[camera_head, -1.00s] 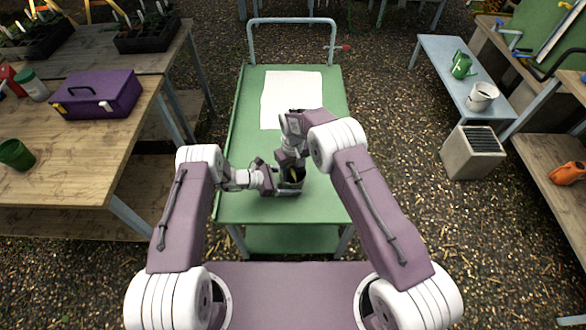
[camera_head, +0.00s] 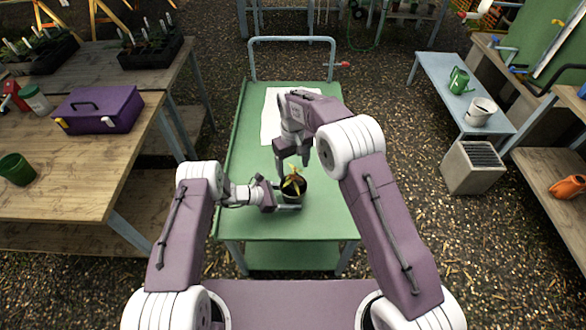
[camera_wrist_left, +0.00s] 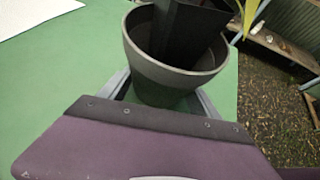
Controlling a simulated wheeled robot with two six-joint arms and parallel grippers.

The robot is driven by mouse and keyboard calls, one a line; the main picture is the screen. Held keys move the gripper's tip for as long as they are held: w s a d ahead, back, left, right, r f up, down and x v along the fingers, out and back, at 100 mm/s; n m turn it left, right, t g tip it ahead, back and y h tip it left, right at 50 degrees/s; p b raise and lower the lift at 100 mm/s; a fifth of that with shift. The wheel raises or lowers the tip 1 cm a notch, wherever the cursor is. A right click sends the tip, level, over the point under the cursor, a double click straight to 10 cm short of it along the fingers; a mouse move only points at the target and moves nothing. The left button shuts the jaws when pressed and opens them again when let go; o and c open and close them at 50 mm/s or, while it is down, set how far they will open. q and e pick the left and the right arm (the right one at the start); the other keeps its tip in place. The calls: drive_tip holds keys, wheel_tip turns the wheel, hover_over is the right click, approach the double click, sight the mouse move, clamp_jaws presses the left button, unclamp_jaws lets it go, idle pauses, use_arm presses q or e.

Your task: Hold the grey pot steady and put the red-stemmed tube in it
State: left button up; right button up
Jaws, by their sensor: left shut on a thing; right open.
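The grey pot (camera_head: 297,198) stands on the green table top, and it also shows in the left wrist view (camera_wrist_left: 155,72). My left gripper (camera_head: 283,197) is shut on the pot from the left, a finger on each side of it. A dark square tube (camera_wrist_left: 188,32) is inside the pot, tilted, in the left wrist view. A plant with yellow leaves (camera_head: 293,182) shows at the pot's mouth; its stem colour is too small to tell. My right gripper (camera_head: 292,163) is open just above the plant, apart from the pot.
A white sheet (camera_head: 272,118) lies on the far part of the green table (camera_head: 325,205). The table is clear around the pot. A wooden bench with a purple toolbox (camera_head: 98,110) stands left. A blue bench with a watering can (camera_head: 459,80) and white pot (camera_head: 480,112) stands right.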

use_arm(q)
drive_tip(key=o, duration=1.1)
drive_tip(key=shift+c, duration=0.2)
drive_tip(key=v, duration=1.2)
